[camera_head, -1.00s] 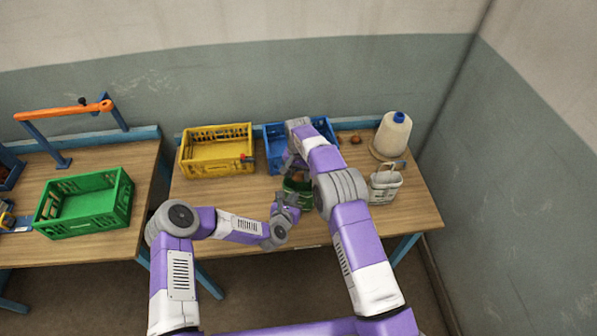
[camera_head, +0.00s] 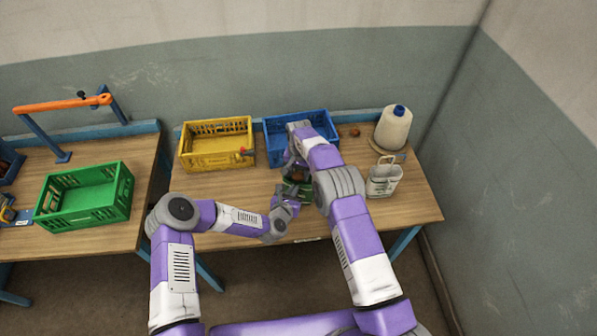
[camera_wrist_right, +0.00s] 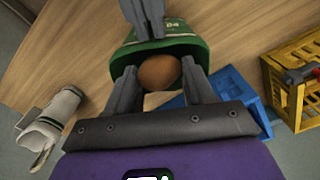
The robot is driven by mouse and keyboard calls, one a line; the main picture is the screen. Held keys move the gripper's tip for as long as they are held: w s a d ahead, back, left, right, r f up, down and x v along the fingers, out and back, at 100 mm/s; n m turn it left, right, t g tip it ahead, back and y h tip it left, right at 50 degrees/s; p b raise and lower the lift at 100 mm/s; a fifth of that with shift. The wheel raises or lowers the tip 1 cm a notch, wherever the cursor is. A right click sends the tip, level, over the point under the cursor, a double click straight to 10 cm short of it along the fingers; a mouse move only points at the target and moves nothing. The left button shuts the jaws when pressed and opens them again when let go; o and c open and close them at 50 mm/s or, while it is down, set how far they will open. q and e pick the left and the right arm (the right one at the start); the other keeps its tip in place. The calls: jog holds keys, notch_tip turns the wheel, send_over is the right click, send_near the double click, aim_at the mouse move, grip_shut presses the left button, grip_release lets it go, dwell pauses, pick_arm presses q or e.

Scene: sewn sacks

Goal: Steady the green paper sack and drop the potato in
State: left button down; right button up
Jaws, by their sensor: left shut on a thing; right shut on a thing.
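The green paper sack (camera_head: 306,193) stands near the table's front middle, partly hidden by my arms. In the right wrist view its open mouth (camera_wrist_right: 184,47) faces the camera. My left gripper (camera_head: 284,197) is shut on the sack's near side; its fingers (camera_wrist_right: 146,28) show at the top of the wrist view. The brown potato (camera_wrist_right: 159,72) is held between the fingers of my right gripper (camera_wrist_right: 158,76), at the sack's mouth. How deep it sits there I cannot tell. In the head view the potato (camera_head: 297,174) shows small above the sack.
A blue crate (camera_head: 283,120) and a yellow crate (camera_head: 216,163) stand behind. A white bag with handles (camera_head: 383,182) and a large thread cone (camera_head: 393,130) stand at right. A green crate (camera_head: 82,221) is on the left table. Bare tabletop lies left of the sack.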

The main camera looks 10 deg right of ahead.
jog(key=o, duration=1)
notch_tip(320, 180, up, 12)
jog(key=shift+d+r, duration=0.1)
